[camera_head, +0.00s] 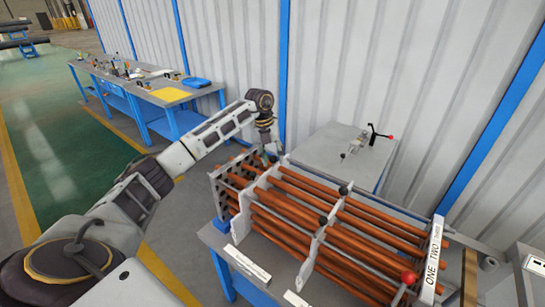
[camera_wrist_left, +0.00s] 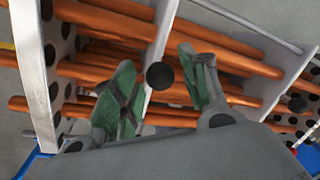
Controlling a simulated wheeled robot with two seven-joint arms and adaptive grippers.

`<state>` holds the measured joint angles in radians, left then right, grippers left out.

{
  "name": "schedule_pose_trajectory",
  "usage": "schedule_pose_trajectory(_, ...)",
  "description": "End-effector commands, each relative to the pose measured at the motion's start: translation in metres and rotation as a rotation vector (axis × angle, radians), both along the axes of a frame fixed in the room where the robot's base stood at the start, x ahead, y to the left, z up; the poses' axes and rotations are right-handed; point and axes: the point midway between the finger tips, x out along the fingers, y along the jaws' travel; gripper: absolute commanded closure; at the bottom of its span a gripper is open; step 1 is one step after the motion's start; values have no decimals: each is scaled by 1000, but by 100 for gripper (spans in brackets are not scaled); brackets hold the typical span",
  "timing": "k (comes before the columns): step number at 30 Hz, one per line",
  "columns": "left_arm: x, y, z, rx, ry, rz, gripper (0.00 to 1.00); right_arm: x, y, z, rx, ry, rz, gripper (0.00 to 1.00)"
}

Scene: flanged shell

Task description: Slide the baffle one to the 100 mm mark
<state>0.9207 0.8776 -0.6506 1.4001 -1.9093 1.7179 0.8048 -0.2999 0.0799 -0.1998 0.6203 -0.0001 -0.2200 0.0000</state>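Baffle one appears to be the pale plate (camera_head: 243,214) nearest the perforated end plate, on a bundle of copper tubes. In the left wrist view this plate (camera_wrist_left: 162,28) has a round black knob (camera_wrist_left: 160,76). My left gripper (camera_head: 270,147) is above this plate. In the left wrist view its green-padded fingers (camera_wrist_left: 160,88) are apart, one on each side of the knob, with gaps visible. I cannot tell how deep the knob sits between them. My right gripper is not in view.
The perforated end plate (camera_head: 219,196) stands left of the baffle. Another baffle (camera_head: 311,256) with black knobs stands to the right. A grey table (camera_head: 335,150) with a clamp is behind.

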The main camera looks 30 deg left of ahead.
Motion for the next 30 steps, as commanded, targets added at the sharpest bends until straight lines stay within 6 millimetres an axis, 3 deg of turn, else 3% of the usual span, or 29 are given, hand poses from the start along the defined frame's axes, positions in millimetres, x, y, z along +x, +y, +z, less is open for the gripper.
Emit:
schedule_pose_trajectory(1, 0, 0, 0, 0, 0, 0, 66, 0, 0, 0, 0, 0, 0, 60)
schedule_pose_trajectory(9, 0, 0, 0, 0, 0, 0, 100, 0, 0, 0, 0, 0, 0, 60)
schedule_pose_trajectory(16, 0, -2, 0, 0, 0, -1, 100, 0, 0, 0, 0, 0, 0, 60)
schedule_pose_trajectory(20, -1, -14, 1, 0, 0, -2, 100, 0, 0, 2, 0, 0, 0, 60)
schedule_pose_trajectory(30, -6, -86, 1, -2, -1, -5, 100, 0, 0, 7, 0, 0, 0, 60)
